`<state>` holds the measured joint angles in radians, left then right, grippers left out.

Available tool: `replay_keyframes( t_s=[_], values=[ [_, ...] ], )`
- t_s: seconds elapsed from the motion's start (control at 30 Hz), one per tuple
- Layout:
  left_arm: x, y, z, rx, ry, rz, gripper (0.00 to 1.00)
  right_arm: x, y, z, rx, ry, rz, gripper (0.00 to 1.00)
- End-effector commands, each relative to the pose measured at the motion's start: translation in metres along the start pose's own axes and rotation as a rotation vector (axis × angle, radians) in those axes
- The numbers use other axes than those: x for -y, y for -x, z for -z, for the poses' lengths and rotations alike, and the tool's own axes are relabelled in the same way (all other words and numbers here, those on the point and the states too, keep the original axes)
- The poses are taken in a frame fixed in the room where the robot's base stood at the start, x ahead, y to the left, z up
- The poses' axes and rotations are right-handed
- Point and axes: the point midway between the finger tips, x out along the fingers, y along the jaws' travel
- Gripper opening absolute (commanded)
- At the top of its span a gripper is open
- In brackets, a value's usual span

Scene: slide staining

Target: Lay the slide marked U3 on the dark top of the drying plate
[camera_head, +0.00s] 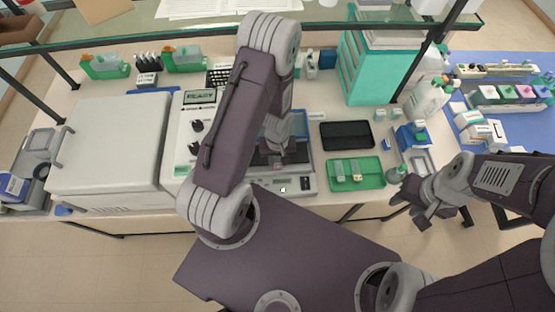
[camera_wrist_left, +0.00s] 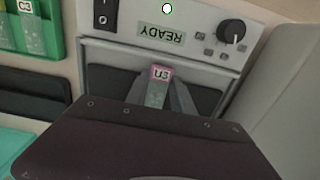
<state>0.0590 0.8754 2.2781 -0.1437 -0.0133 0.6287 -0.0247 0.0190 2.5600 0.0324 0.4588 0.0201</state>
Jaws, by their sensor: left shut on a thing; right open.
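The slide marked U3 (camera_wrist_left: 157,88) has a pink-edged label and stands between the fingers of my left gripper (camera_wrist_left: 160,98) in the left wrist view. That gripper (camera_head: 275,158) is shut on it over the drying plate (camera_head: 285,186). The plate has a dark top (camera_wrist_left: 110,77) and a front panel with a READY display, a switch and a knob. The slide's lower part is hidden, and I cannot tell whether it touches the dark top. My right gripper (camera_head: 422,207) is open and empty, in front of the bench at the right.
A green tray (camera_head: 377,177) with slides is right of the plate; a slide marked C3 (camera_wrist_left: 30,25) shows there. A black tray (camera_head: 346,135) lies behind it. A box with knobs (camera_head: 183,150) and a large grey lidded unit (camera_head: 110,145) stand left.

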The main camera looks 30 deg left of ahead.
Motion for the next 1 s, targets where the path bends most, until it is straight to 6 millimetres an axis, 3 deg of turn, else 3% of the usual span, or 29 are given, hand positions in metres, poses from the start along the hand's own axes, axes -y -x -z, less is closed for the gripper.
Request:
replay_keyframes(
  t_s=[0.3, 0.33, 0.4, 0.77, 1.0],
  values=[
    [0.0, -0.004, 0.0, 0.0, 0.0, 0.0, 0.0, 0.0, -0.004, 0.0, 0.0, 0.0, 0.0, 0.4],
    [0.0, -0.003, 0.0, 0.0, 0.0, 0.0, 0.34, 0.0, -0.003, 0.0, 0.0, 0.0, 0.0, 0.4],
    [0.0, -0.003, 0.0, 0.0, 0.0, 0.0, 0.54, 0.0, -0.003, 0.0, 0.0, 0.0, 0.0, 0.4],
    [0.0, -0.001, 0.0, 0.0, 0.0, 0.0, 0.54, 0.0, -0.001, 0.0, 0.0, 0.0, 0.0, 0.4],
    [0.0, 0.034, 0.0, -0.001, 0.0, 0.0, 0.54, 0.001, 0.033, 0.003, 0.0, 0.0, 0.0, 0.4]
  ],
)
